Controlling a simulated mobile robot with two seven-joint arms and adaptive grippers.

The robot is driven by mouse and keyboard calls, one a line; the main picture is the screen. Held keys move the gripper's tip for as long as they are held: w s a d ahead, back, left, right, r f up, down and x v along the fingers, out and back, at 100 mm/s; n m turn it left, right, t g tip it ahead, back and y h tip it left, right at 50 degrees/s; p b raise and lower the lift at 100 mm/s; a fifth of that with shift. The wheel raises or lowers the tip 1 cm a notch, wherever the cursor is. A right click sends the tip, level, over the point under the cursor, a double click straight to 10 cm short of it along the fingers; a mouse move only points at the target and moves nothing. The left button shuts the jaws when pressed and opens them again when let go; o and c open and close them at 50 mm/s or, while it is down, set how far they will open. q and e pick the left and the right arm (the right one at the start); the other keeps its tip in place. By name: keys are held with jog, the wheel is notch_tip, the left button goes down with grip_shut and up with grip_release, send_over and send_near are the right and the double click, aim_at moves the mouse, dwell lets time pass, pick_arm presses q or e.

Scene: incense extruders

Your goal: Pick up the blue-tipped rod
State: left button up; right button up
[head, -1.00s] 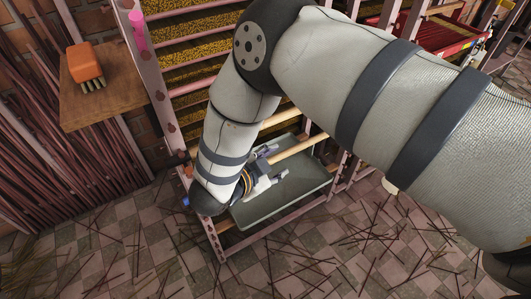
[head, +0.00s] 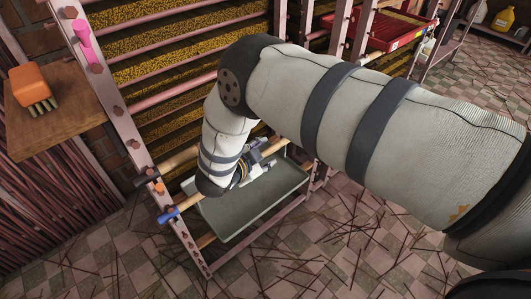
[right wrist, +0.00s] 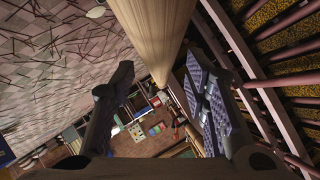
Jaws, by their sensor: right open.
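The blue-tipped rod (head: 187,205) is a pale wooden rod with its blue end (head: 168,215) sticking out at the left of the rack in the head view. It runs behind my right arm, so its middle is hidden. My right gripper (head: 262,160) is open beside the rack, above the grey tray. In the right wrist view a thick wooden rod (right wrist: 155,30) runs from the top to between the spread fingers of this gripper (right wrist: 162,95). I cannot tell whether it touches them. My left gripper is not in view.
The pink rack (head: 125,125) holds yellow-brown layers. A grey tray (head: 225,228) sits low in it. An orange brush (head: 30,85) lies on a wooden shelf (head: 75,110). A red tray (head: 385,40) is at the back. Dark sticks litter the tiled floor.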

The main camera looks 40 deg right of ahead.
jog(key=shift+c, duration=0.6)
grip_shut()
